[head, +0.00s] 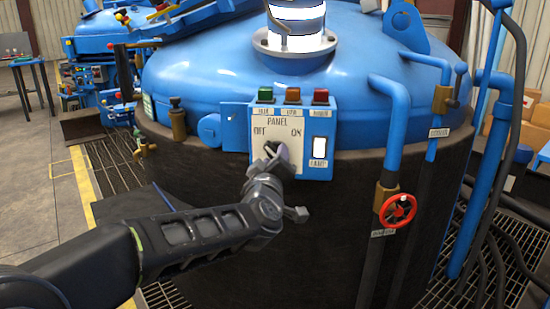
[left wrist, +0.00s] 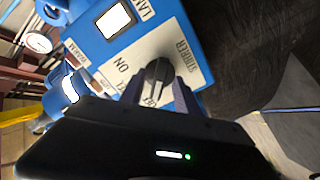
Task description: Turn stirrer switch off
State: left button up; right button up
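The blue control box (head: 292,130) is on the front of the furnace, with a white plate (head: 256,135) marked OFF at left and ON at right. The dark stirrer switch (head: 271,152) is low on that plate, partly hidden by my gripper in the head view. My left gripper (head: 272,163) is at the switch. In the left wrist view the round black switch (left wrist: 158,74) sits between my left fingertips (left wrist: 158,88), one to each side. The fingers are apart, and I see no clear contact with its ridge. My right gripper is out of view.
Green, orange and red buttons (head: 293,95) top the box, and a lit white lamp switch (head: 319,148) is right of the plate. A red valve wheel (head: 398,209) and blue pipes (head: 394,130) stand further right. Floor at left is open.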

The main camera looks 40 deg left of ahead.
pick_arm(q)
jog(key=p+v, duration=0.1)
jog(key=v, duration=0.6)
dwell(0.4)
